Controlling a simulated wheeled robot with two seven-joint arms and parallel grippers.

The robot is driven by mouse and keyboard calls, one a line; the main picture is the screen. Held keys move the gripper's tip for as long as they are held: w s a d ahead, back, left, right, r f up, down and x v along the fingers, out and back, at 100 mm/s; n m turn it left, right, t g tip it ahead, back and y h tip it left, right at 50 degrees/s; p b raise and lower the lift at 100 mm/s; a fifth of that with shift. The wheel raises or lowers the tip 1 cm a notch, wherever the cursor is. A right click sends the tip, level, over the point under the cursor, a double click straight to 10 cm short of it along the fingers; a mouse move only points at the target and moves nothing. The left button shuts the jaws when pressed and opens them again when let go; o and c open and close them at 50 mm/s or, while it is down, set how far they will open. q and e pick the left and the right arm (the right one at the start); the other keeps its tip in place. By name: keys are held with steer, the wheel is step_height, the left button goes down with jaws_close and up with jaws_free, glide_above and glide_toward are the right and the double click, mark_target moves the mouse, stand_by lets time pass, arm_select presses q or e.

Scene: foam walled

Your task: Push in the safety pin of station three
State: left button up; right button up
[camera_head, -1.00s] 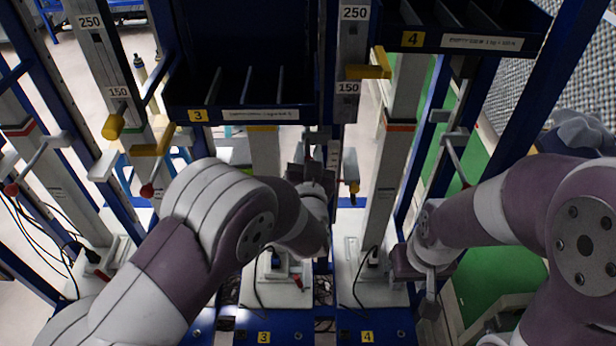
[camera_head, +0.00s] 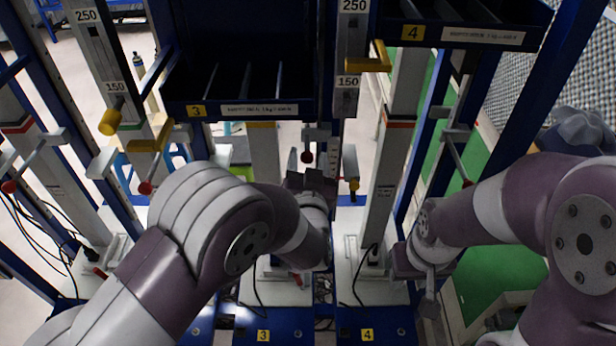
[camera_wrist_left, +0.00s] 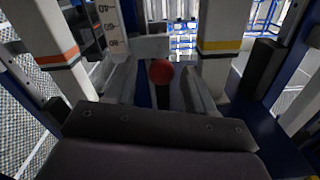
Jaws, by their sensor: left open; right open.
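The station three tray (camera_head: 238,112) is dark blue, with a yellow 3 label, at the upper middle of the head view. Below its right corner is a red ball knob (camera_head: 307,156) on a grey bracket. The left wrist view shows the red knob (camera_wrist_left: 161,71) ahead, on a dark stem, between my finger shapes. My left gripper (camera_head: 311,180) is open, just below the knob and apart from it in the head view. A yellow handle (camera_head: 150,143) sits left of the tray. I cannot tell which part is the safety pin. My right gripper (camera_head: 430,290) is open and empty at lower right.
The station four tray (camera_head: 462,38) is at upper right, with a yellow handle (camera_head: 375,62) beside it. A right upright (camera_head: 348,90) stands just right of the red knob. A black and yellow knob (camera_head: 354,185) hangs nearby. Cables lie on the base.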

arm_select(q)
steer(key=s, duration=0.8)
steer(key=shift+s+b, duration=0.3)
steer(key=s+d+f+m+g+h+p, duration=0.1)
steer(key=s+f+m+g+h, duration=0.15)
steer(key=s+f+g, duration=0.75)
steer(key=s+a+r+n+g+y+p, duration=0.1)
steer(key=a+r+n+g, duration=0.1)
steer(key=a, duration=0.7)
steer(key=s+a+r+n+g+y+p, duration=0.1)
steer(key=s+a+r+n+g, duration=0.1)
steer(key=a, duration=0.8)
steer(key=r+n+g, duration=0.1)
steer(key=g, duration=0.1)
steer(key=shift+a+g+p, duration=0.3)
steer(key=shift+p, duration=0.05)
